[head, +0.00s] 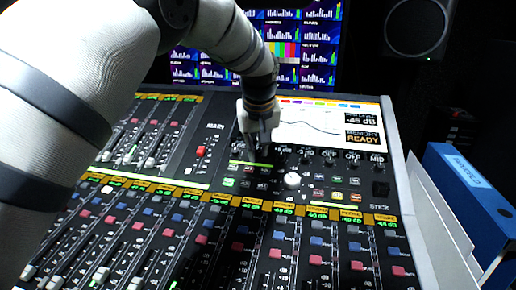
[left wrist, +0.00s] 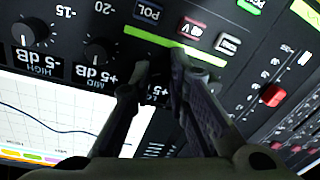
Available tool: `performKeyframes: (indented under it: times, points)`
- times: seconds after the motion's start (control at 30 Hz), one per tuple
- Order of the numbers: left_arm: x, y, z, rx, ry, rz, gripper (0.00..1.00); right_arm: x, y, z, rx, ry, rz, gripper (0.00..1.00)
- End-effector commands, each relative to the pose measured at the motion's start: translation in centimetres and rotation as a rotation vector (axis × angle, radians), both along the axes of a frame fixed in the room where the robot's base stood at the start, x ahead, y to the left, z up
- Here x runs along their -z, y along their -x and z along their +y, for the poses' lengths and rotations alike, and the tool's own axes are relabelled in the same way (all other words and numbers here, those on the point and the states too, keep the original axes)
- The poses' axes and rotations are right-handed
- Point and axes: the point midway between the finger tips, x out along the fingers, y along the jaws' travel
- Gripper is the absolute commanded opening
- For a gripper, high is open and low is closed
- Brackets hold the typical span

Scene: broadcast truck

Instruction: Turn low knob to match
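The mixing console (head: 225,190) has a row of small dark knobs below its screen. My left gripper (head: 258,155) points down at this row in the head view. In the left wrist view its two fingertips (left wrist: 160,68) stand a small gap apart, beside the MID knob (left wrist: 97,50). The HIGH knob (left wrist: 30,32) is farther left. The low knob's place is at the fingertips, where the fingers largely hide it; I cannot tell whether they touch it. The console screen (head: 340,125) shows a curve, a dB reading and "READY". My right gripper is not in view.
Several fader rows fill the front. A monitor (head: 300,35) stands behind, a speaker (head: 415,28) at back right, and a blue binder (head: 468,195) to the right.

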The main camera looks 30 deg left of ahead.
Motion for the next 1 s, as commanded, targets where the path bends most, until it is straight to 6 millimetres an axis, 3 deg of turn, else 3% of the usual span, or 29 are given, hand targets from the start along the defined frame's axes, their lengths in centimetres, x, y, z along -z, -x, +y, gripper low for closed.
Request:
performKeyframes:
  times: [0.37, 1.0]
  points:
    - [-0.1, 0.0, 0.0, 0.03, -0.013, 0.002, 0.0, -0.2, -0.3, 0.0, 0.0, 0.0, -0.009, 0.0]
    - [0.0, 0.1, -0.1, 0.389, -0.16, 0.042, 0.0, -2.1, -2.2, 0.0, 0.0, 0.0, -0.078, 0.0]
